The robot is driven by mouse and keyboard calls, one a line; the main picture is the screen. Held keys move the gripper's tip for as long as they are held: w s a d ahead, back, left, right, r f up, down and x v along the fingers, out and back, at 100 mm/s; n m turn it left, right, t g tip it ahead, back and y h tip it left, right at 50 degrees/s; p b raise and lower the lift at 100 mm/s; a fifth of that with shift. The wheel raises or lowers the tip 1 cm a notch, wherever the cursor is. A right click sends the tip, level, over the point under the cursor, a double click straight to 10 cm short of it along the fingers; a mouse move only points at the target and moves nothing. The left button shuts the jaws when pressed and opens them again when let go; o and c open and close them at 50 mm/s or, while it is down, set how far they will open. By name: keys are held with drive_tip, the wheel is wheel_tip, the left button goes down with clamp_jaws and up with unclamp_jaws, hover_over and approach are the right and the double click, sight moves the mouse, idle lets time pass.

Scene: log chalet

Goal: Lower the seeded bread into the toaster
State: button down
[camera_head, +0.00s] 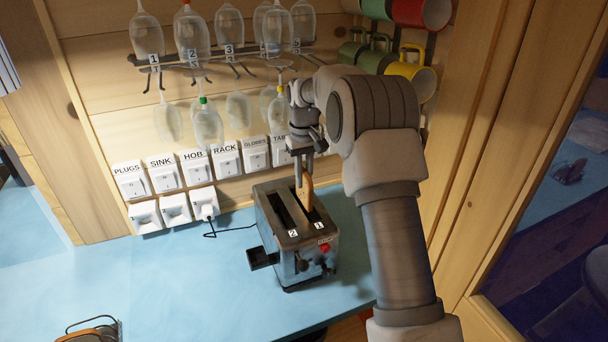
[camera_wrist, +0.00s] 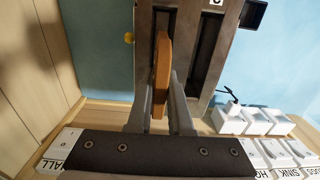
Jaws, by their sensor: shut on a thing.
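The toaster (camera_head: 296,236) is a dark metal box with two long slots marked 2 and 1, standing on the blue counter under the wall switches. My gripper (camera_head: 305,176) is above the slot marked 1 and shut on the slice of seeded bread (camera_head: 305,193). The bread is upright, edge-on, and lined up along that slot; I cannot tell how far its lower edge is inside. In the wrist view the brown bread (camera_wrist: 163,62) stands between my two fingers, over one slot of the toaster (camera_wrist: 218,50). The slot marked 2 (camera_head: 281,211) looks empty.
Labelled switches (camera_head: 195,170) line the wood wall behind the toaster, with a plug and cord at its left. Glasses (camera_head: 194,38) hang above, and mugs (camera_head: 408,70) hang at upper right. The counter (camera_head: 180,285) left of the toaster is mostly clear.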

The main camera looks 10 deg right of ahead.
sight(304, 200)
drive_tip(key=shift+f+b, duration=1.5)
drive_tip(key=shift+f, duration=1.4)
drive_tip(key=shift+s+f+b, duration=0.35)
drive_tip(key=shift+f+b, duration=0.05)
drive_tip(key=shift+f, duration=0.35)
drive_tip(key=c, duration=0.8)
unclamp_jaws()
drive_tip(key=shift+o, duration=0.2)
wheel_tip(304, 200, up, 18)
drive_tip(key=shift+w, duration=0.1)
drive_tip(key=shift+r, duration=0.6)
